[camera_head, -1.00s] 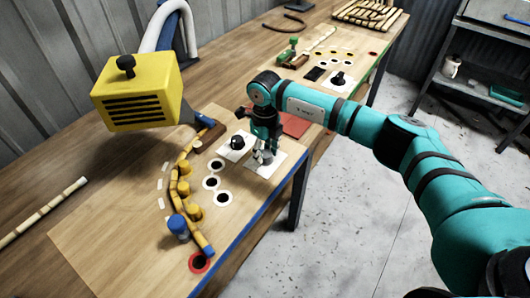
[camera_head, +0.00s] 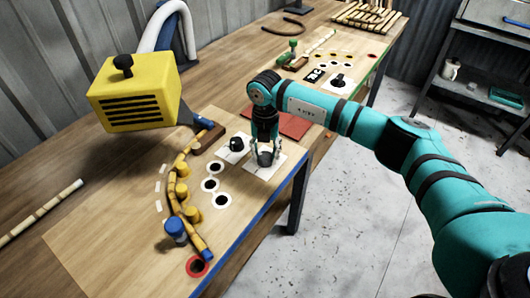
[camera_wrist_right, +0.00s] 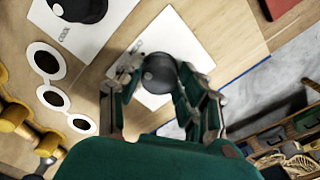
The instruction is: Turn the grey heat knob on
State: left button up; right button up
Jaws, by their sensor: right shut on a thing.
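The grey heat knob (camera_head: 265,159) sits on a white plate (camera_head: 256,170) near the front edge of the bench, below my right arm. My right gripper (camera_head: 264,152) points down over it, with one finger on each side. In the right wrist view, the dark grey round knob (camera_wrist_right: 158,73) lies between the fingers, and the gripper (camera_wrist_right: 163,84) is shut on it. The white plate shows around the knob. Whether the knob has rotated is hard to tell. My left gripper is not in view.
A black knob (camera_head: 237,144) on another white plate stands close by on the left. White-ringed holes (camera_head: 210,184) and a curved rattan strip (camera_head: 180,206) among yellow pegs lie further left. A yellow box heater (camera_head: 134,95) overhangs the bench. A red pad (camera_head: 293,125) lies behind.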

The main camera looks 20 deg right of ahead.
aim_at(265, 155)
jog(key=shift+m, duration=1.6)
jog(key=o, duration=1.1)
jog(key=shift+o, duration=0.2)
notch_tip(265, 155, up, 12)
